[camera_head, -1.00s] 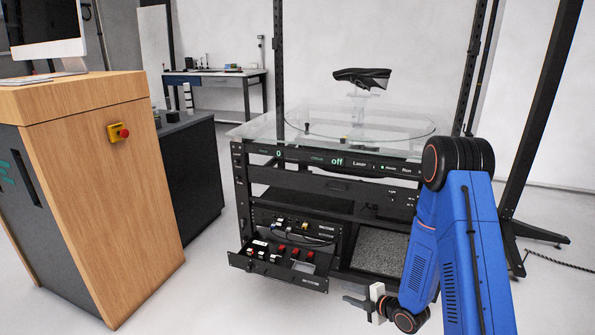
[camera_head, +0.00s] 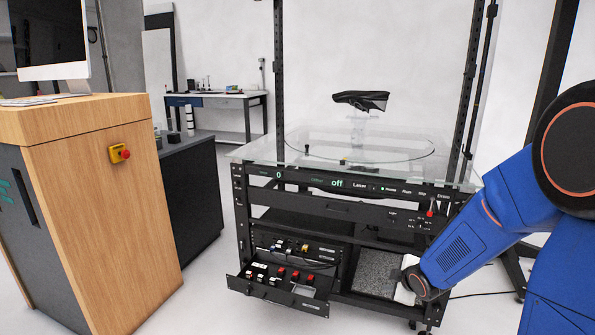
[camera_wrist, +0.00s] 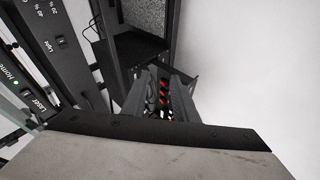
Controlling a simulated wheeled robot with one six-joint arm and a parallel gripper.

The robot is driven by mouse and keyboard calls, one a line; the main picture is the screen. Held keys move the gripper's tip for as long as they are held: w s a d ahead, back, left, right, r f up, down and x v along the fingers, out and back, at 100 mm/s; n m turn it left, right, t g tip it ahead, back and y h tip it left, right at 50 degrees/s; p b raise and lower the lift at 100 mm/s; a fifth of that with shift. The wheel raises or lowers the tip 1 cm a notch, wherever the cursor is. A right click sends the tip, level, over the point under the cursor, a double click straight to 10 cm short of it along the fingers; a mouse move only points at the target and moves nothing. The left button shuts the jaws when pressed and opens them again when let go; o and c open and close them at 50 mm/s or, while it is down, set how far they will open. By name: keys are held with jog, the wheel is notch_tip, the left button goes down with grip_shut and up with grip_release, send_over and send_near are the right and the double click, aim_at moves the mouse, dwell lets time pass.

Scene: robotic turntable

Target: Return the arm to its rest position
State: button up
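My blue arm (camera_head: 480,235) reaches in from the right of the head view, its lower link slanting down-left to the wrist. A pale block at my gripper (camera_head: 404,294) shows beside the dark wrist end, in front of the grey textured panel low on the turntable frame. Nothing held can be seen.
The turntable frame (camera_head: 340,183) has a glass top with a dark object (camera_head: 361,100) on a stand. Its drawer (camera_head: 279,289), holding several small parts, is pulled out; the drawer also shows in the wrist view (camera_wrist: 165,97). A wooden-sided desk (camera_head: 105,215) stands left, with floor between.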

jog(key=s+d+r+m+g+h, duration=0.1)
jog(key=s+d+r+m+h, duration=0.1)
jog(key=s+r+m, duration=0.35)
jog(key=s+a+r+m+g, duration=0.1)
jog(key=s+r+m, duration=0.1)
jog(key=s, duration=0.7)
jog(key=s+r+m+g, duration=0.1)
jog(key=s+r+m, duration=0.2)
jog(key=s, duration=0.7)
jog(key=s+a+r+m+g+y, duration=0.1)
jog(key=s+r+m, duration=0.2)
jog(key=s+r, duration=0.3)
jog(key=s, duration=0.4)
jog(key=shift+s+a, duration=0.25)
jog(key=shift+a, duration=0.1)
jog(key=shift+r+m, duration=0.1)
jog(key=shift+m, duration=0.15)
